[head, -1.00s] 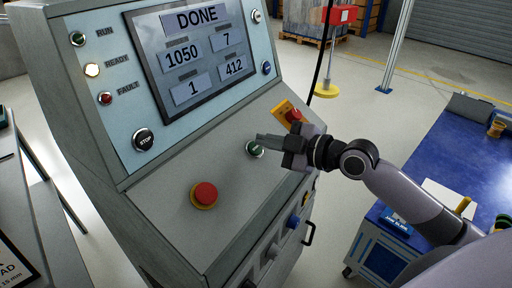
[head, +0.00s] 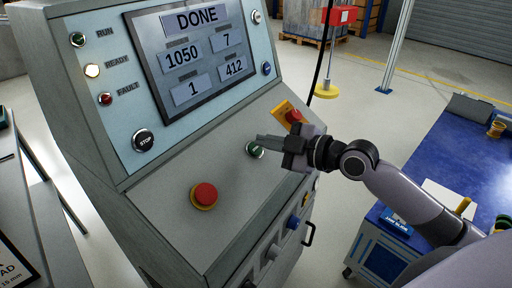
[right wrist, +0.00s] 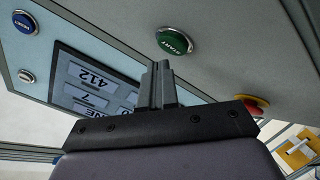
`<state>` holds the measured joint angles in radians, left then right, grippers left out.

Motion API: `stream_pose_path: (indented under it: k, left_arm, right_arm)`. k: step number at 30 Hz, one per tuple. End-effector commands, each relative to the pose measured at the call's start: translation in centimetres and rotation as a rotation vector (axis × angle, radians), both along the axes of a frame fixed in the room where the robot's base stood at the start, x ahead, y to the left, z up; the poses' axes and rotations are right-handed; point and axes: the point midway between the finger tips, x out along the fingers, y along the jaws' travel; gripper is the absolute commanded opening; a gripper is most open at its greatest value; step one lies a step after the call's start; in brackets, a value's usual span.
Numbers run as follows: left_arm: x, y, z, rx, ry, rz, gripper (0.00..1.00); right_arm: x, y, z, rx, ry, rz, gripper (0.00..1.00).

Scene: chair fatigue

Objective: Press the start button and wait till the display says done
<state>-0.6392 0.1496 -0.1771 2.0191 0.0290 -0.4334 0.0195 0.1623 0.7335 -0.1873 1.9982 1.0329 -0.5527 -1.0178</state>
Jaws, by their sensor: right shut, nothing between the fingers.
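The display (head: 200,50) on the grey console reads DONE, with 1050, 7, 1 and 412 in boxes below. The green start button (head: 255,149) sits on the sloped panel; its START label shows in the right wrist view (right wrist: 174,41). My right gripper (head: 262,139) is shut and empty, its fingertips close to the start button. In the right wrist view the closed fingers (right wrist: 160,75) appear just beside the button, apart from it in the picture; the exact gap is hard to tell. My left gripper is not in view.
A red mushroom button (head: 205,194) stands on the panel, and another (head: 293,115) on a yellow plate lies behind my gripper. A black STOP button (head: 144,140) is at left. The READY lamp (head: 92,70) glows. A blue workbench (head: 450,150) stands at right.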

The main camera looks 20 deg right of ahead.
Motion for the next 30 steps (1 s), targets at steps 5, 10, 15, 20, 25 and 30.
stream_pose_path:
  k: [5,10,15,20,25,30]
  left_arm:
    - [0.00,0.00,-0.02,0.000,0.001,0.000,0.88]
    - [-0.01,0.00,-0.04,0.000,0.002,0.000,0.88]
    - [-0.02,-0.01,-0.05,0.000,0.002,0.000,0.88]
    - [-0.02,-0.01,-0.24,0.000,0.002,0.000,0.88]
    - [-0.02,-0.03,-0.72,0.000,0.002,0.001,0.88]
    - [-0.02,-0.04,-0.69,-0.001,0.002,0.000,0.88]
  right_arm:
    - [0.00,-0.01,0.01,0.000,0.000,0.000,0.00]
    - [0.00,-0.01,0.01,0.000,0.000,0.000,0.00]
    - [0.00,-0.01,0.01,0.000,0.000,0.000,0.00]
    - [0.08,0.04,-0.18,0.000,0.000,0.000,0.00]
    - [0.34,0.20,-0.78,0.000,0.002,0.000,0.00]
    - [0.41,0.23,-0.73,0.001,0.001,0.000,0.00]
